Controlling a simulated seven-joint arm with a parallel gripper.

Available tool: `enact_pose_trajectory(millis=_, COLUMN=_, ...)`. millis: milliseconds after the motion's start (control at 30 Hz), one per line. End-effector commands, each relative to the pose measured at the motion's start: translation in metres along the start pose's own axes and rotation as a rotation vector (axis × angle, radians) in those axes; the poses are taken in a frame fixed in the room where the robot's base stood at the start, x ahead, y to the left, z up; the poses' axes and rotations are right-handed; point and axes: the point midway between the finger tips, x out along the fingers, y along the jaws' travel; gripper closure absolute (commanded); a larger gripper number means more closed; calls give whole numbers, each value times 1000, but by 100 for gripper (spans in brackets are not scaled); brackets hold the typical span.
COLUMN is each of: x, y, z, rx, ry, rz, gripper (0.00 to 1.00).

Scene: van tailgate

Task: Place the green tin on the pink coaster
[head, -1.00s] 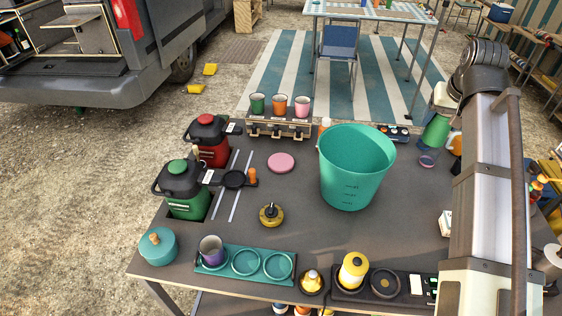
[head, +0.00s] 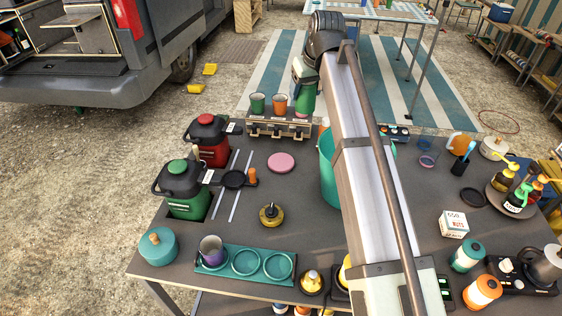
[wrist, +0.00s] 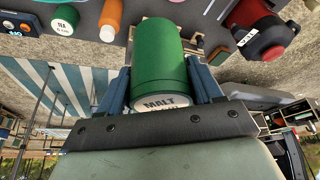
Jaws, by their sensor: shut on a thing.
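My gripper (wrist: 152,92) is shut on a green tin (wrist: 160,55) marked MALT, with a blue finger on each side of it. In the head view the held green tin (head: 306,97) is in the air at the far side of the table, near the row of cups. The pink coaster (head: 281,162) lies flat and bare on the table, nearer than the tin and a little to its left. It is not seen in the wrist view.
Green and orange cups (head: 269,103) stand on a rack (head: 275,126). My arm covers much of the teal bucket (head: 328,170), right of the coaster. Red (head: 209,142) and green (head: 183,190) canisters stand left. A tin marked TEA (wrist: 65,18) shows in the wrist view.

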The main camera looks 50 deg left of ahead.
Motion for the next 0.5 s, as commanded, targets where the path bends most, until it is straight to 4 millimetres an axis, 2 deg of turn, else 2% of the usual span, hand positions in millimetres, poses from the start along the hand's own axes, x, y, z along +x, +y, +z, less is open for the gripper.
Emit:
enact_pose_trajectory(millis=100, x=7, y=-27, z=-16, rx=-50, ry=1, rz=-21, gripper=71)
enact_pose_trajectory(millis=300, x=15, y=-62, z=-33, rx=-111, ry=2, rz=-47, gripper=71)
enact_pose_trajectory(millis=500, x=47, y=-61, z=-16, rx=-110, ry=0, rz=-46, gripper=71)
